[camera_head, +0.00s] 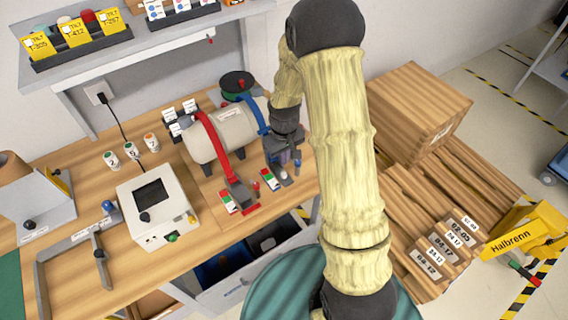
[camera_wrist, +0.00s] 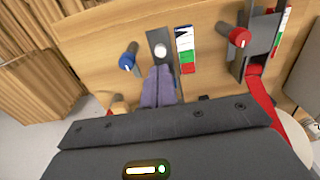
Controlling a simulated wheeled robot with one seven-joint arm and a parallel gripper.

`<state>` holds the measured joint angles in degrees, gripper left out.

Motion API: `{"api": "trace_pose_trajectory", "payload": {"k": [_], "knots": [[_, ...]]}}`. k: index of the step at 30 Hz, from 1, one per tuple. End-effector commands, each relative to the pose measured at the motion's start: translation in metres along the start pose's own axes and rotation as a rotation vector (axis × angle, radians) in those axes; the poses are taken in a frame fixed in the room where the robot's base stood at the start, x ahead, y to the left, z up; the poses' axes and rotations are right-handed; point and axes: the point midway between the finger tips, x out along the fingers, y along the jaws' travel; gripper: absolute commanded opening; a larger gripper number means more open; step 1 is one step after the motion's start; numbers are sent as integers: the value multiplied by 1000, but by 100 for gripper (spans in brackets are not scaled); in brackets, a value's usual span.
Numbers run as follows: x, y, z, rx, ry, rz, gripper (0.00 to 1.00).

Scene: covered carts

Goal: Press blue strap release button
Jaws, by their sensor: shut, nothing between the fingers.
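A grey cylinder (camera_head: 228,132) lies on the workbench, with a red strap (camera_head: 210,138) and a blue strap (camera_head: 250,112) around it. In the wrist view, a dark metal plate with a pale round button (camera_wrist: 160,50) lies just beyond my fingertips. A blue knob (camera_wrist: 127,62) stands left of the plate, and a red-white-green indicator (camera_wrist: 185,55) lies right of it. The red strap's side has a red knob (camera_wrist: 239,38). My gripper (camera_wrist: 163,72) is shut and empty, pointing at the plate. It also shows in the head view (camera_head: 288,168); contact with the button cannot be told.
A white control box (camera_head: 155,210) and a dark metal bracket (camera_head: 95,240) are on the bench to the left. A shelf with yellow tags (camera_head: 75,32) is above. An open drawer (camera_head: 235,265) is below the front edge.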

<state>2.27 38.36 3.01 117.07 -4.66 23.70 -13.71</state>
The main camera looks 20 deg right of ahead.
Motion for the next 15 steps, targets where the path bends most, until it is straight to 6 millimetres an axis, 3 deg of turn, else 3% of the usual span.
{"api": "trace_pose_trajectory", "payload": {"k": [9,15], "knots": [[-52,1,-2,0,7,3,0],[-71,1,-2,-1,3,1,0]]}}
